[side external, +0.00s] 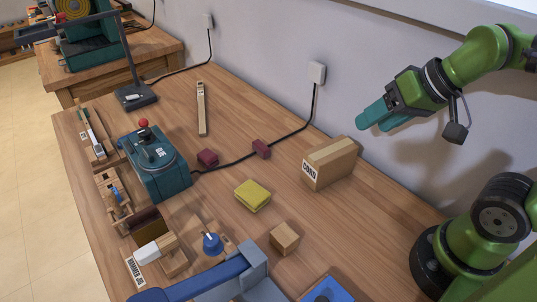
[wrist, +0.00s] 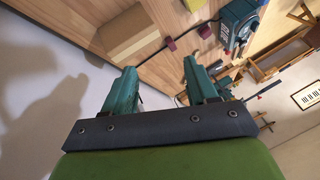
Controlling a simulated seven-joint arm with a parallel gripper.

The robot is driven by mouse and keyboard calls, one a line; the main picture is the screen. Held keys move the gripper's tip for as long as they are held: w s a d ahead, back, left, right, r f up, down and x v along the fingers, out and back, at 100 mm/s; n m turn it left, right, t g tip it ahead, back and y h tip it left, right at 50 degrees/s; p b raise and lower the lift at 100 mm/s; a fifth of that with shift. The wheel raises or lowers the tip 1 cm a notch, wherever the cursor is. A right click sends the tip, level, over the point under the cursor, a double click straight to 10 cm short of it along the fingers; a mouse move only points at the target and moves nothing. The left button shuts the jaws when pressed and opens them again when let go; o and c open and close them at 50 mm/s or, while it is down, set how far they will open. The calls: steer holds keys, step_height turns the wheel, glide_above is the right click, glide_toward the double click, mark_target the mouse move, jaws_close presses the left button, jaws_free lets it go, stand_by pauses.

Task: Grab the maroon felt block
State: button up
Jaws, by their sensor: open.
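Two small maroon blocks lie on the wooden workbench (side external: 238,115). One maroon block (side external: 208,158) is beside the teal machine; the other maroon block (side external: 261,148) is further right, close to the black cable. I cannot tell which is felt. In the wrist view, the maroon blocks show near the top, one (wrist: 204,31) nearer the teal machine and one (wrist: 170,44) by the cable. My gripper (side external: 372,119) is raised above the bench's right side, to the right of both blocks and apart from them. Its teal fingers (wrist: 160,68) are open with nothing between them.
A tan box (side external: 331,163) stands between my gripper and the blocks, lower down. A yellow pad (side external: 252,196) and small wooden block (side external: 285,238) lie in front. The teal machine (side external: 155,165) stands left. A black cable (side external: 290,133) runs to the wall socket (side external: 317,72).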

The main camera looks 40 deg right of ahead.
steer(key=w+a+f+n+g, duration=0.2)
steer(key=w+g, duration=0.2)
steer(key=w, duration=1.1)
steer(key=n+g+h, duration=0.2)
steer(key=g, duration=0.1)
glide_above(262, 146)
step_height(262, 146, down, 5)
step_height(262, 146, down, 10)
steer(key=shift+s+f, duration=0.15)
steer(key=shift+f, duration=3)
steer(key=c, duration=1)
steer(key=shift+r, duration=0.1)
steer(key=shift+c, duration=0.2)
